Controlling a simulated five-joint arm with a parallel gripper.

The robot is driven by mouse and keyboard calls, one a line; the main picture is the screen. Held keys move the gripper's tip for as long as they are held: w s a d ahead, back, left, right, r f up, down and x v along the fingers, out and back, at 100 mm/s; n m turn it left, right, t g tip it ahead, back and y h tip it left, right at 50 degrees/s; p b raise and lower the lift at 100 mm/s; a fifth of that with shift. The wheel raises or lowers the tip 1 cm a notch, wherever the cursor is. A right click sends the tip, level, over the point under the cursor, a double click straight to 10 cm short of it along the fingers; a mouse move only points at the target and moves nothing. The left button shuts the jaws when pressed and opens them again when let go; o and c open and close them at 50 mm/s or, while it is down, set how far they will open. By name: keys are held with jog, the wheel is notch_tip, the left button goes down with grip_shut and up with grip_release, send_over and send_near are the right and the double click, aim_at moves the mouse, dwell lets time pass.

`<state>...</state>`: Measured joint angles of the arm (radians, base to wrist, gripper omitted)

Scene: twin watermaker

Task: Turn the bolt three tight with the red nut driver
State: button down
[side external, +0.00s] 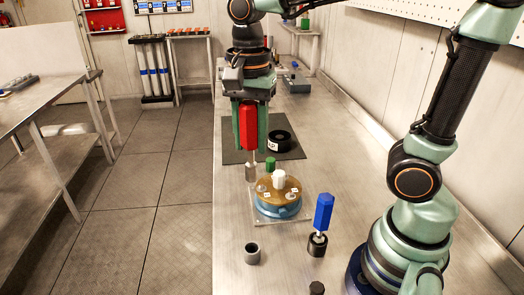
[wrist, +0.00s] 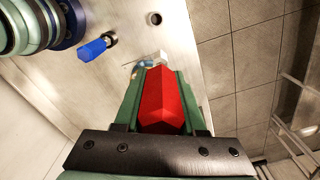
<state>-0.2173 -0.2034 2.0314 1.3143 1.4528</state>
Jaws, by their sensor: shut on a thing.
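The red nut driver (side external: 249,126) is upright between the green fingers of my gripper (side external: 250,146), which is shut on its handle. Its shaft runs down to a grey metal socket (side external: 251,173) at the back left of the round fixture. The fixture has a brass-coloured top (side external: 268,206) on a blue base (side external: 278,213), with a white part in its middle and small labelled bolts around it. The labels are too small to read, so I cannot tell which is bolt three. In the wrist view the red handle (wrist: 161,100) fills my gripper (wrist: 160,75) and hides most of the fixture.
A blue driver (side external: 323,212) stands in a black holder (side external: 317,244) at the right, also in the wrist view (wrist: 93,49). A black ring-shaped item (side external: 279,141) sits on a dark mat (side external: 234,152) behind. The bench's left edge is close.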

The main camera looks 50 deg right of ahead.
jog(key=w+d+f+n, duration=0.1)
jog(key=d+f, duration=0.4)
jog(key=d, duration=0.4)
jog(key=w+d+f+n, duration=0.2)
jog(key=d+f, duration=0.3)
jog(key=d, duration=0.4)
jog(key=shift+w+d+f, duration=0.15)
jog(key=shift+w, duration=0.15)
jog(key=shift+f, duration=1.1)
